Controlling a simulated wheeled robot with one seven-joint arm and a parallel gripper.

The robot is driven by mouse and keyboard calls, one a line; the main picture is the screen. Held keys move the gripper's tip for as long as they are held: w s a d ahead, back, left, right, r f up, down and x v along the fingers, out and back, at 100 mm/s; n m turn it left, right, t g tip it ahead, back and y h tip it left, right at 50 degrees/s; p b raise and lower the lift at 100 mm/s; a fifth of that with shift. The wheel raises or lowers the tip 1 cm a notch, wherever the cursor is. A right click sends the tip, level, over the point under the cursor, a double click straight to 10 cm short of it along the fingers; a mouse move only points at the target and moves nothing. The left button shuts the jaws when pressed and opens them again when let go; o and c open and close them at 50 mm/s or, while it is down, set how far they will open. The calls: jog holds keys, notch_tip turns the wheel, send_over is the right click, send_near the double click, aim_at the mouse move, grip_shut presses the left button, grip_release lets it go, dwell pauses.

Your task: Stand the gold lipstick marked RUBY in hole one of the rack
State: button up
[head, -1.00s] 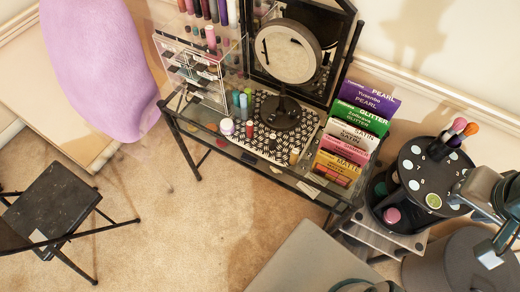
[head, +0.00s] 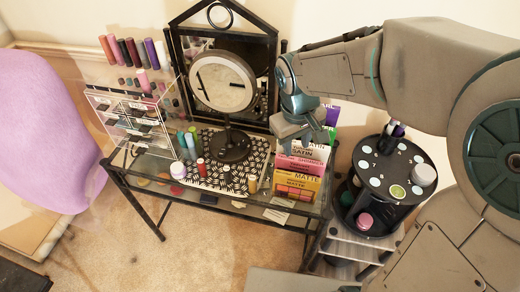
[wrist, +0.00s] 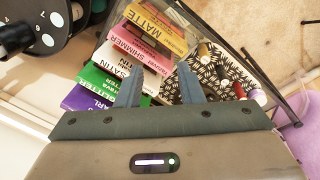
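A gold-topped tube also shows beyond the boxes in the wrist view (wrist: 203,49). The round black rack (head: 376,186), with pale numbered discs on top, stands at the right; part of it shows in the wrist view (wrist: 72,18). My gripper (head: 306,138) hangs above the palette boxes, apart from the tube. In the wrist view its two fingers (wrist: 161,70) are spread, with nothing held.
Upright palette boxes (head: 298,178) stand between the gold tube and the rack. A clear drawer case (head: 130,115) with several lipsticks stands at left. A grey cylinder (head: 423,175) sits on the rack's right side.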

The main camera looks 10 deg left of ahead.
aim_at(253, 178)
jog(key=w+a+f+n+g+b, duration=0.1)
jog(key=w+a+f+n+b, duration=0.2)
jog(key=a+f, duration=0.65)
jog(key=shift+n+y, duration=0.4)
jog(key=f, duration=0.2)
jog(key=a+f, duration=0.1)
jog(key=f, duration=0.1)
jog(key=s+a+f, duration=0.1)
jog(key=f, duration=0.1)
jog(key=shift+f, duration=0.4)
jog(key=shift+w+d+f, duration=0.1)
jog(key=shift+d+f, duration=0.05)
jog(key=shift+f, duration=2.85)
jog(key=shift+c, duration=0.3)
jog(key=c, duration=0.7)
